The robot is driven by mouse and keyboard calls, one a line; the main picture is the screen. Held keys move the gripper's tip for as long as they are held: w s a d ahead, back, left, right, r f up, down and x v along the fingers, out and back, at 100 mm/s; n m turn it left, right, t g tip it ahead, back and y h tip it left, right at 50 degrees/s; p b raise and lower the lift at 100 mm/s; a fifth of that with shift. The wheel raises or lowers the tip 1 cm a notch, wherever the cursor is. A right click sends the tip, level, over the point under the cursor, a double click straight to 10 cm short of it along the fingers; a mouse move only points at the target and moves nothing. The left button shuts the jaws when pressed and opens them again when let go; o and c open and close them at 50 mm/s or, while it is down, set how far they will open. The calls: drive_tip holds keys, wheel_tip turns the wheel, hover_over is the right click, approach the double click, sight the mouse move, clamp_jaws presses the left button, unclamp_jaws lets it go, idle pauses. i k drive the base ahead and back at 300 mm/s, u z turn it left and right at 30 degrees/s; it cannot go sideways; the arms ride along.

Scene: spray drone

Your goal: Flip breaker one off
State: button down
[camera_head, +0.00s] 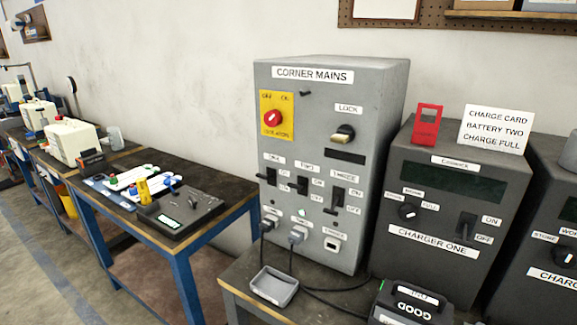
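The grey CORNER MAINS box (385,120) stands on a bench in the middle of the view. It has three black breaker switches in a row under small labels. The left one, which I take as breaker one (269,174), sits below the yellow plate. The middle breaker (302,185) and the right breaker (338,198), labelled THREE, are beside it. The levers are too small to tell their positions surely. A red rotary knob (273,118) is on the yellow plate, and a lock knob (343,134) is to its right. My gripper is not in view.
Plugs with cables (298,235) enter the box below the breakers. A grey tray (275,287) lies in front of it. CHARGER ONE (432,250) stands close on the right, a black device (414,303) before it. A blue-legged table (183,270) is at left.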

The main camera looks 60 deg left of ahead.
sight(266, 177)
drive_tip(key=u, duration=0.15)
drive_tip(key=k, duration=1.05)
drive_tip(key=u, duration=1.4)
drive_tip(key=i, duration=1)
